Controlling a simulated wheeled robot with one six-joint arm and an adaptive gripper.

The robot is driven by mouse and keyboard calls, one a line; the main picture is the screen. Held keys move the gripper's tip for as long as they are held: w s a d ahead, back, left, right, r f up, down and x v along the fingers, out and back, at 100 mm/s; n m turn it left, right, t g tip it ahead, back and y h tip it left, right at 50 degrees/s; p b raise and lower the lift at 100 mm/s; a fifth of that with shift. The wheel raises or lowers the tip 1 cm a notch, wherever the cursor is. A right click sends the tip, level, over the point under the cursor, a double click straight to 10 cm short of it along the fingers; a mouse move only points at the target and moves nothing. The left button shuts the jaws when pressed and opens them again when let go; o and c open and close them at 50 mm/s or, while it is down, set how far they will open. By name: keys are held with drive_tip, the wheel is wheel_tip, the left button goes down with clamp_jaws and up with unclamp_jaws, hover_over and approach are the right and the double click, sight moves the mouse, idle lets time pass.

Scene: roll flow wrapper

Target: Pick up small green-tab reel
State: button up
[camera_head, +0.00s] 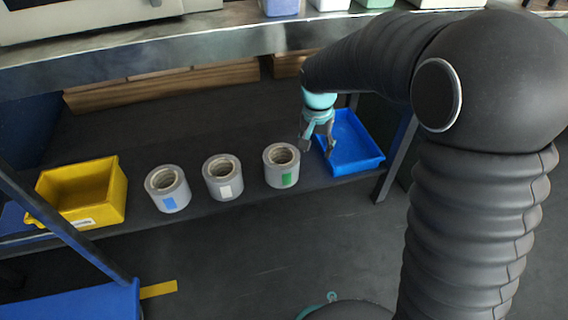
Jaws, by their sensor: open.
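The small green-tab reel (281,166) is a grey roll with an open core and a green tab on its front. It stands upright on the dark lower shelf, rightmost of three similar reels. My gripper (316,149) is open and empty, fingers pointing down, just right of the reel and near the blue tray's left edge. I cannot tell its exact height or whether a fingertip touches anything. Nothing hides the reel's front.
A white-tab reel (222,178) and a blue-tab reel (167,189) stand to the left. A yellow bin (113,204) is at the far left; a blue tray (365,166) is at the right. A metal worktop edge (180,48) overhangs the shelf.

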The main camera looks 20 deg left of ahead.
sight(294, 165)
drive_tip(key=w+a+f+m, duration=0.1)
drive_tip(key=a+f, duration=0.1)
drive_tip(key=w+a+f+m, duration=0.1)
drive_tip(key=w+a+f, duration=0.1)
drive_tip(key=a, duration=0.1)
drive_tip(key=w+a+f+m, duration=0.1)
drive_tip(key=a+f, duration=0.1)
drive_tip(key=shift+w+a+f+m+b, duration=0.2)
drive_tip(key=shift+w+m+b, duration=0.15)
drive_tip(key=shift+w+m, duration=0.05)
drive_tip(key=f, duration=0.5)
drive_tip(key=w+f+b, duration=0.1)
drive_tip(key=f, duration=0.2)
drive_tip(key=shift+d, duration=0.2)
drive_tip(key=shift+w+a+f+b, duration=0.1)
drive_tip(key=shift+w+f+b, duration=0.1)
drive_tip(key=shift+f, duration=0.7)
drive_tip(key=shift+w+f+b, duration=0.2)
drive_tip(key=shift+w+f, duration=0.05)
drive_tip(key=shift+f, duration=0.65)
drive_tip(key=shift+w+a+f+b, duration=0.1)
drive_tip(key=shift+w+f+b, duration=0.1)
drive_tip(key=shift+f, duration=0.7)
drive_tip(key=shift+r, duration=0.1)
clamp_jaws()
